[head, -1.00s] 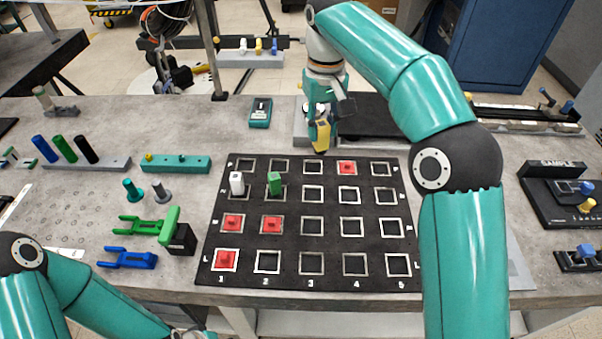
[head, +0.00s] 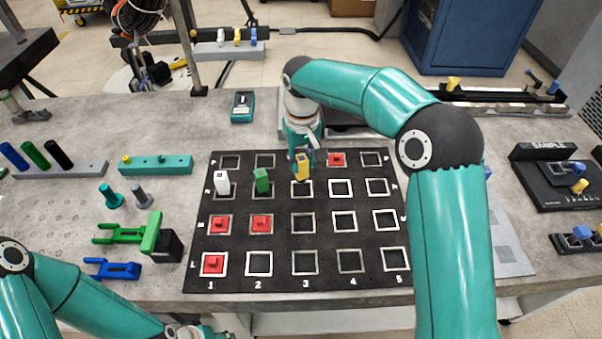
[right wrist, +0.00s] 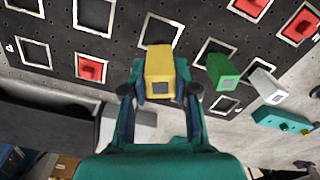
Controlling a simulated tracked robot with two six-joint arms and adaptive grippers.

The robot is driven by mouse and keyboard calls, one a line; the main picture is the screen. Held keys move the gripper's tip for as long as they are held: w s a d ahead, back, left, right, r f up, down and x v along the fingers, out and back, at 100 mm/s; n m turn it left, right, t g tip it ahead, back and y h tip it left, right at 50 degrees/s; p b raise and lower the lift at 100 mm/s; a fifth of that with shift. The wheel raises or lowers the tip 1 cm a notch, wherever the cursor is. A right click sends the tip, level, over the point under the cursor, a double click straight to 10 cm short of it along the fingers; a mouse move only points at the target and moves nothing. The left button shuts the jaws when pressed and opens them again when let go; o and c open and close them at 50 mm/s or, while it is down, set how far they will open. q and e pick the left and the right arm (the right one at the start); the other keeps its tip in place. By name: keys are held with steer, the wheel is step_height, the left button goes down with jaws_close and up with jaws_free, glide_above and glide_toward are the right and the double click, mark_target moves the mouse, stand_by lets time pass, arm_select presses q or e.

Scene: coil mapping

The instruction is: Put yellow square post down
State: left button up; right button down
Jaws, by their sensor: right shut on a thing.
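My right gripper (head: 302,160) is shut on the yellow square post (head: 302,172) and points down over the black board (head: 281,206). The post is at the third column, second row from the back, partly covering that square frame. In the right wrist view the yellow post (right wrist: 160,72) stands between the fingers (right wrist: 160,92), overlapping a square frame. I cannot tell whether it touches the board. A green post (head: 262,180) and a white post (head: 221,182) stand to its left in the same row. My left gripper (head: 198,332) is at the bottom edge, mostly cut off.
Red square pieces (head: 221,224) sit in several frames, one (head: 337,159) behind and right of the yellow post. A teal holder (head: 155,165) and a grey holder (head: 60,169) with posts stand left of the board. Green (head: 130,233) and blue (head: 115,270) forked pieces lie at left.

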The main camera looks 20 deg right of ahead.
mark_target(302, 173)
steer(key=shift+f, duration=2.3)
steer(key=shift+f, duration=0.1)
steer(key=c, duration=0.9)
jaws_free()
step_height(302, 173, up, 12)
steer(key=shift+r, duration=0.1)
